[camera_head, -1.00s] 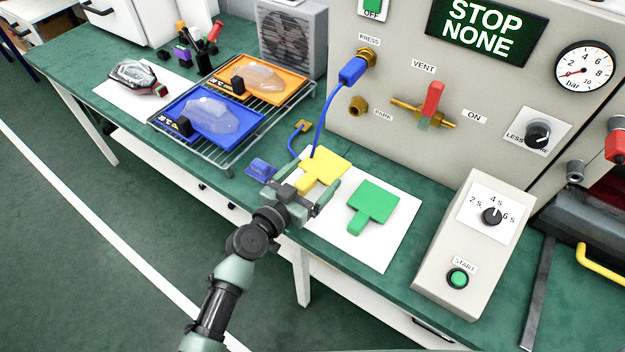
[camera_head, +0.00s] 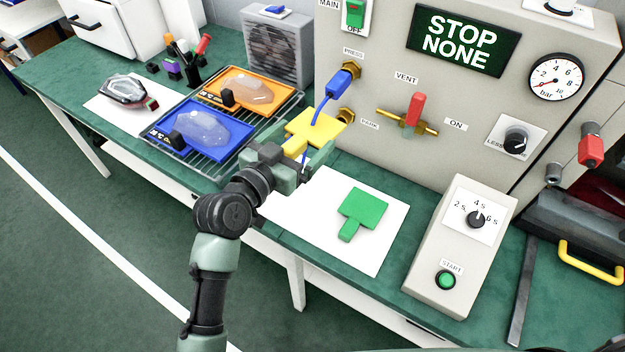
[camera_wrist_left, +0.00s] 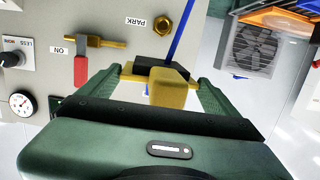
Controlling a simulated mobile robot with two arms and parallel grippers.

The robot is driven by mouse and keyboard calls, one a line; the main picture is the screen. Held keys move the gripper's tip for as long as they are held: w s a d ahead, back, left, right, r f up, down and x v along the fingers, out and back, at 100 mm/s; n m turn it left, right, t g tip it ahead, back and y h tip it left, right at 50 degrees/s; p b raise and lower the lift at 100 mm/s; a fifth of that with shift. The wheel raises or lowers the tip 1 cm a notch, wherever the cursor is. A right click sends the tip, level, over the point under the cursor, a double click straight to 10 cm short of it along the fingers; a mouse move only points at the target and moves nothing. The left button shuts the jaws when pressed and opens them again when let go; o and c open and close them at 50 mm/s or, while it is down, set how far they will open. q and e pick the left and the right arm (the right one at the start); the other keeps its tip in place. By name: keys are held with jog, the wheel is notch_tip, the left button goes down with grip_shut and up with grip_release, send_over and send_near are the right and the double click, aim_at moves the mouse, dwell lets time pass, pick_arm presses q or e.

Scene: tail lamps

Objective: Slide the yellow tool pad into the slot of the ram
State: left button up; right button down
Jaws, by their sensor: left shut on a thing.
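The yellow tool pad (camera_head: 316,128) is in my left gripper (camera_head: 289,165), raised above the bench in front of the panel. The gripper is shut on the pad's handle, which shows between the two green fingers (camera_wrist_left: 168,88) in the left wrist view. The pad's flat part points away from the gripper, near the blue hose. A green tool pad (camera_head: 362,212) lies on the white sheet. The ram and its slot cannot be made out in these frames. My right gripper is not in view.
A blue hose (camera_head: 322,106) hangs from the press port close to the yellow pad. A wire rack with a blue tray (camera_head: 228,140) and an orange tray (camera_head: 273,99) stands left. The control box (camera_head: 445,262) stands right. The white sheet (camera_head: 300,205) has free room.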

pick_arm(q)
jog(key=b, duration=0.3)
send_over(303, 201)
notch_tip(303, 201, down, 15)
jog(key=shift+w+f, duration=0.1)
jog(key=shift+f, duration=0.05)
jog(key=shift+f+b, duration=0.85)
jog(key=shift+f, duration=1.3)
jog(key=shift+f, duration=0.1)
jog(key=shift+f, duration=0.15)
jog(key=o, duration=1.1)
jog(key=shift+o, duration=0.2)
